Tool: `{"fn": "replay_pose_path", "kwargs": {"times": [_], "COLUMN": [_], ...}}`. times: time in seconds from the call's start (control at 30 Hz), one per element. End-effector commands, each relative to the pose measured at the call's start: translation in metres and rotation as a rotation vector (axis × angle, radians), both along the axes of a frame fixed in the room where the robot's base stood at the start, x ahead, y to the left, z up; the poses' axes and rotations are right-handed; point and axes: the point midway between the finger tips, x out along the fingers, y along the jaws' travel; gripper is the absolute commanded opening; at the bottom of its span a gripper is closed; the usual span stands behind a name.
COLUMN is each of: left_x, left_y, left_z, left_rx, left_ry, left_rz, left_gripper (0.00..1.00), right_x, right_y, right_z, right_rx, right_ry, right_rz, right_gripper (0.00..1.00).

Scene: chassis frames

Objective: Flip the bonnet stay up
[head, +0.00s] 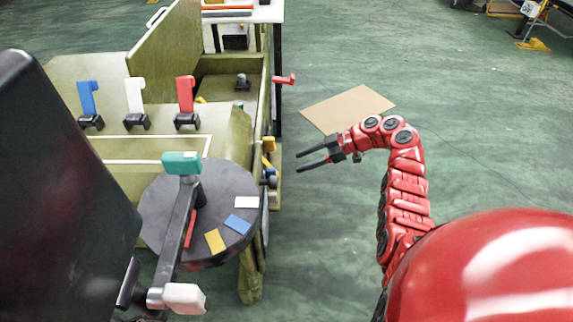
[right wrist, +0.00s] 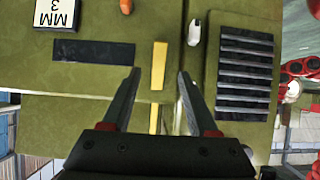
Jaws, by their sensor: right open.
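I cannot tell for sure which part is the bonnet stay. An olive panel (head: 165,45) stands raised and tilted at the back of the olive chassis (head: 120,150). A red handle (head: 284,79) juts out from the chassis's right side. My right gripper (head: 297,162) is open and empty, to the right of the chassis and apart from it, its fingers pointing left. In the right wrist view its two fingers (right wrist: 159,75) are spread, with a yellow strip (right wrist: 159,65) on an olive surface showing between them. My left gripper is not in view.
Blue (head: 87,98), white (head: 135,95) and red (head: 186,93) levers stand on the chassis. A tan board (head: 350,107) lies on the green floor, which is otherwise clear beside my right arm.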

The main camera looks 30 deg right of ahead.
Motion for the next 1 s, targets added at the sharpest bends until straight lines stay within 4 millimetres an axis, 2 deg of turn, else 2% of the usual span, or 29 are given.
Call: {"fn": "replay_pose_path", "kwargs": {"times": [0.03, 0.2, 0.4, 1.0], "left_x": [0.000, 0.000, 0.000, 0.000], "left_y": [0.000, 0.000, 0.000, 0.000], "left_z": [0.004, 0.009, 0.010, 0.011], "left_rx": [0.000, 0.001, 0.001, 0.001], "left_ry": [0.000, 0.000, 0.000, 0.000], "left_rz": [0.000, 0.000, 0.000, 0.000], "left_gripper": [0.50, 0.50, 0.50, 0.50], "right_x": [-0.004, -0.019, -0.028, -0.030], "right_y": [-0.013, -0.041, -0.060, -0.063], "right_z": [0.010, 0.028, 0.041, 0.042], "right_rx": [-0.004, 0.000, -0.002, 0.000], "right_ry": [-0.001, 0.002, 0.000, -0.001], "right_rz": [-0.005, -0.001, 0.000, 0.001], "right_gripper": [0.60, 0.60, 0.60, 0.60]}}
